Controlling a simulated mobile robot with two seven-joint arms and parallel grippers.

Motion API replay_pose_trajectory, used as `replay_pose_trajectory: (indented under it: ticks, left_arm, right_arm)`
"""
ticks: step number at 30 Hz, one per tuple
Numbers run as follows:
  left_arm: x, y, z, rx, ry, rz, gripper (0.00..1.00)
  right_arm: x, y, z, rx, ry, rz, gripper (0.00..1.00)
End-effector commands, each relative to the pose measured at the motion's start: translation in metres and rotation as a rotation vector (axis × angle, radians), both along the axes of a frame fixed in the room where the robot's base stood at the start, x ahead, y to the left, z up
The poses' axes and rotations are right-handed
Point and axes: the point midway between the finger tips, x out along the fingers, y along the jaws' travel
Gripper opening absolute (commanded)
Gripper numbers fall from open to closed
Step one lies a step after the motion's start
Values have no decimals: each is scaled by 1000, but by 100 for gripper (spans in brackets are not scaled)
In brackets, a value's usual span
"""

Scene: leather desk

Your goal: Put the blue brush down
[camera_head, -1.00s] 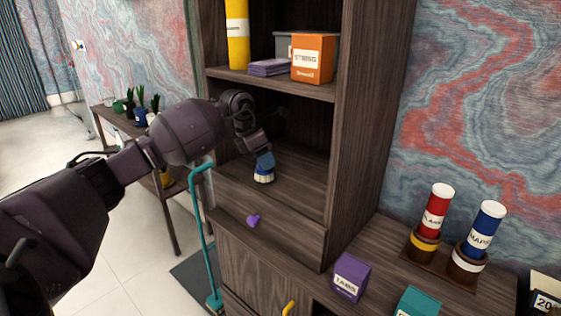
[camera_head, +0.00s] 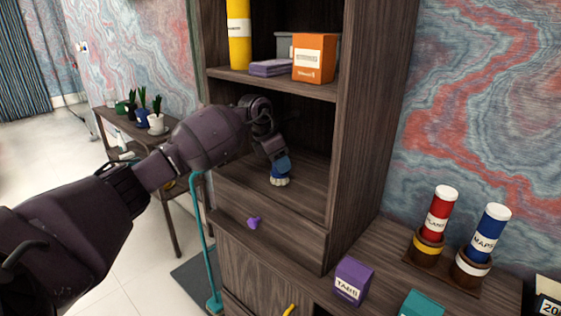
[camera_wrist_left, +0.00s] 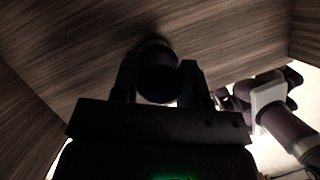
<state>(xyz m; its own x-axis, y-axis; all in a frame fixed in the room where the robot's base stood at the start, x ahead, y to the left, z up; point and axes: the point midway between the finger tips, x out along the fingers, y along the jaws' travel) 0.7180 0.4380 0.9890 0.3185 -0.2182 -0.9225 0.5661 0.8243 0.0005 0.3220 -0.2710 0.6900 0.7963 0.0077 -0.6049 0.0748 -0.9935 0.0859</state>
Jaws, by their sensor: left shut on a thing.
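The blue brush (camera_head: 280,169) has a blue body and pale bristles pointing down. It is in the lower open compartment of the wooden shelf unit, at or just above the compartment floor (camera_head: 305,185); I cannot tell whether the bristles touch. My left gripper (camera_head: 277,157) is shut on the brush from above. In the left wrist view the brush (camera_wrist_left: 157,75) shows as a dark round shape between the two fingers (camera_wrist_left: 158,85), against the wood. My right gripper is in neither view.
The shelf above holds a yellow tube (camera_head: 239,35), purple folded items (camera_head: 271,67) and an orange box (camera_head: 314,58). The compartment's side wall (camera_head: 345,150) stands right of the brush. A purple box (camera_head: 353,281) and two capped tubes (camera_head: 440,213) stand on the lower desk.

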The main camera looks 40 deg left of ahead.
Motion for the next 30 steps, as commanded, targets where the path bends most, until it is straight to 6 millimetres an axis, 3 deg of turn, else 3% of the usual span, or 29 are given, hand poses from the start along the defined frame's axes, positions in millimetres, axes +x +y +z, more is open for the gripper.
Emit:
replay_pose_trajectory:
  ticks: [3, 4, 9, 17, 23, 30]
  left_arm:
    - [0, 0, -4, 0, 2, 0, 13]
    - [0, 0, -4, 0, 1, 0, 44]
    - [0, 0, -3, 1, 1, 0, 66]
    - [0, 0, -2, 0, 0, 0, 66]
    - [-5, 5, 17, 4, -4, 1, 66]
    - [-36, 26, 13, 4, 0, 2, 66]
  right_arm:
    - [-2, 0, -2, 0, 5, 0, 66]
    - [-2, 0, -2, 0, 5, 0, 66]
    - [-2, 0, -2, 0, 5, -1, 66]
    - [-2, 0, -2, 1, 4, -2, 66]
    - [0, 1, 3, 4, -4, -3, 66]
    - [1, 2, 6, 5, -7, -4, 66]
